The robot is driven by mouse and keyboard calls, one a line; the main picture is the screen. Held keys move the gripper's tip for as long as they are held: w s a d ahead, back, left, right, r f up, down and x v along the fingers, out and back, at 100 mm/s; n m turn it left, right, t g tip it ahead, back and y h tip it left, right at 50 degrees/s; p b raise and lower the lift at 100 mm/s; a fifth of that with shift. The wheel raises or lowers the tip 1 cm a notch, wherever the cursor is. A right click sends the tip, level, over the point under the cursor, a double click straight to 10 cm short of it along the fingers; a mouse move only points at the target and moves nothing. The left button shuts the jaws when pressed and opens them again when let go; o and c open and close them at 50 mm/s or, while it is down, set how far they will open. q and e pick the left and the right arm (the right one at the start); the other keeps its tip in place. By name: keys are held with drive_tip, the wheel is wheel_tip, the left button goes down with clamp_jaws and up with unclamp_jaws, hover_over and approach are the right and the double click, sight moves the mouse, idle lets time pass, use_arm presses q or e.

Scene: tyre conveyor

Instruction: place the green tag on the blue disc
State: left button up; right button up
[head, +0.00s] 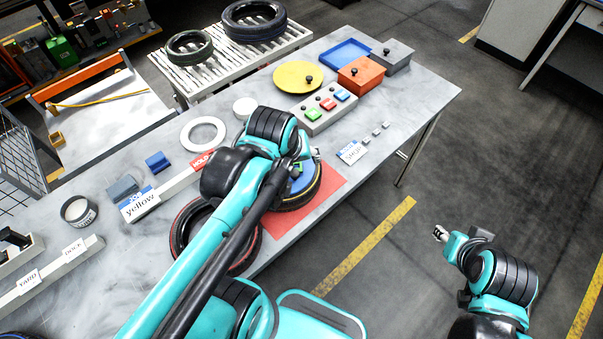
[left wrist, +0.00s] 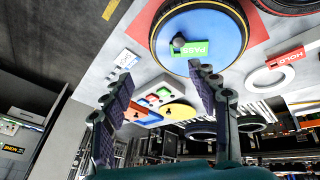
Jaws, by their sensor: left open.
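The green tag (left wrist: 190,48), marked PASS and with a dark knob, shows in the left wrist view against the blue disc (left wrist: 214,22), near the disc's edge. It appears to lie flat there. The disc has a yellow rim and sits inside a black tyre; in the head view the blue disc (head: 302,181) is partly hidden by my left arm. My left gripper (left wrist: 162,75) is open and empty, its fingers apart and clear of the tag. My right gripper (head: 440,233) hangs off the table at the right, too small to tell its jaw state.
The tyre stands on a red mat (head: 328,190) near the table's front edge. A grey button box (head: 320,122), yellow disc (head: 298,77), orange box (head: 360,76) and blue tray (head: 345,53) lie behind. A white ring (head: 203,122) and HOLD tag are at left. Another tyre lies under my arm.

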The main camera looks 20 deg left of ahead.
use_arm(q)
drive_tip(key=s+m, duration=0.1)
drive_tip(key=m, duration=0.1)
drive_tip(key=d+f+m+t, duration=0.1)
drive_tip(key=m, duration=0.1)
drive_tip(key=s+d+m+t, duration=0.1)
drive_tip(key=m, duration=0.1)
drive_tip(key=shift+s+d+f+m, duration=0.2)
drive_tip(key=shift+s+f+m, duration=0.05)
drive_tip(key=shift+s+m, duration=0.1)
drive_tip(key=shift+f, duration=0.15)
wheel_tip(320, 180, down, 11)
drive_tip(key=b, duration=1.1)
drive_tip(key=shift+f, duration=0.1)
